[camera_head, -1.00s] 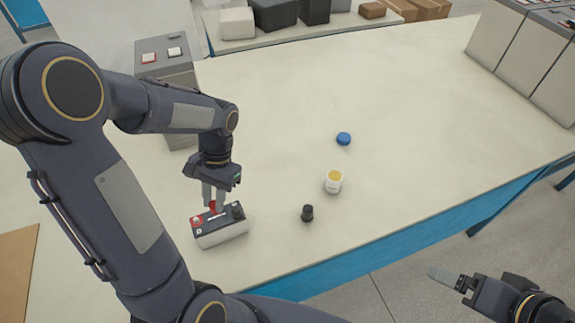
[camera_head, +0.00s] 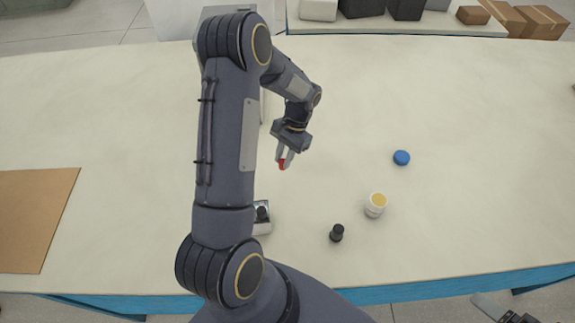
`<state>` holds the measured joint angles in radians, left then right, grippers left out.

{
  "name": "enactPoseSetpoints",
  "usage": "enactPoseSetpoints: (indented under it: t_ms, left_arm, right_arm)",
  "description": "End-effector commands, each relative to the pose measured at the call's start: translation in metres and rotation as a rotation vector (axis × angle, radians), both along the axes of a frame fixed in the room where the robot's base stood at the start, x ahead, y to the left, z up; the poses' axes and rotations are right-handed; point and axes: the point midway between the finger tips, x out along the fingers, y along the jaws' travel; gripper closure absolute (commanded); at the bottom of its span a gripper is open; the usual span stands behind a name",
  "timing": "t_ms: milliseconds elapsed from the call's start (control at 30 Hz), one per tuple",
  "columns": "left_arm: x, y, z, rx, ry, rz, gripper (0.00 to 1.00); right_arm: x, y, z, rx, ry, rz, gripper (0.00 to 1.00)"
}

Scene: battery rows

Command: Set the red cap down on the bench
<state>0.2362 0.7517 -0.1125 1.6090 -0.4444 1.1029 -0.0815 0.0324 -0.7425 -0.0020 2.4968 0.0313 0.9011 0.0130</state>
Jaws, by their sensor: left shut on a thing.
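My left gripper (camera_head: 284,160) is shut on the red cap (camera_head: 282,164) near the middle of the bench (camera_head: 480,120). The cap shows as a small red piece between the fingertips. Whether it touches the bench or hangs just above it, I cannot tell. The battery (camera_head: 262,219) stands nearer the front edge, mostly hidden behind my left arm, with a black top part showing. Only a bit of my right gripper (camera_head: 500,311) shows at the bottom right corner, off the bench's front edge.
A blue cap (camera_head: 401,158), a white jar with a yellow top (camera_head: 376,205) and a small black cap (camera_head: 337,233) stand right of my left gripper. A brown board (camera_head: 36,220) lies at left. Boxes (camera_head: 540,22) line the back shelf. The bench's right part is clear.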

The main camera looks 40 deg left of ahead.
Motion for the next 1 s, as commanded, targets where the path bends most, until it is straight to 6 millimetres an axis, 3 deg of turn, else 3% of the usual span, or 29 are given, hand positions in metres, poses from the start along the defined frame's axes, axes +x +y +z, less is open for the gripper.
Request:
enactPoseSetpoints:
  t_ms: [33, 367, 600, 1000]
  left_arm:
    - [0.007, 0.003, -0.014, 0.000, 0.000, 0.001, 0.98]
    - [0.024, 0.011, -0.034, 0.000, 0.000, -0.001, 0.98]
    - [0.027, 0.012, -0.066, 0.000, 0.000, -0.001, 0.98]
    - [0.027, 0.012, -0.071, 0.000, -0.001, -0.001, 0.98]
  right_arm:
    - [0.000, 0.000, -0.011, 0.000, 0.000, 0.000, 0.11]
    - [0.000, 0.000, -0.022, 0.000, -0.001, 0.000, 0.11]
    - [0.000, 0.000, -0.038, 0.000, 0.000, 0.000, 0.11]
    - [0.000, 0.000, -0.042, 0.000, -0.001, 0.000, 0.11]
